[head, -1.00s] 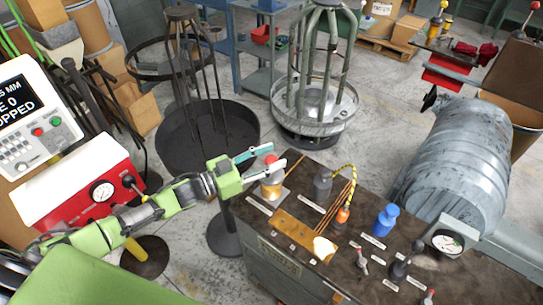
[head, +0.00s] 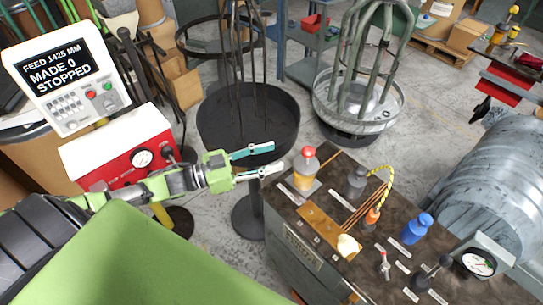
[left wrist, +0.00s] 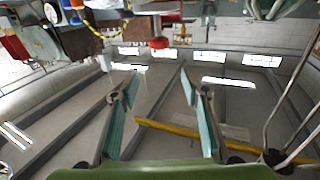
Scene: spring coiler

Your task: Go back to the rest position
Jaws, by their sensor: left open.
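My left gripper (head: 262,162) is open and empty in the head view. Its two teal-padded fingers point right, just left of the workbench (head: 305,250) and the red-topped brass item (head: 305,168) on it. A red knob (left wrist: 159,43) shows past the fingers in that view. My right gripper is in no view.
The red box with a gauge (head: 120,150) and the display panel (head: 65,80) reading "MADE 0 STOPPED" stand at left. A round black tray (head: 248,130) lies beyond the gripper. A blue bottle (head: 416,229) stands on the bench. A large grey drum (head: 500,185) is at right.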

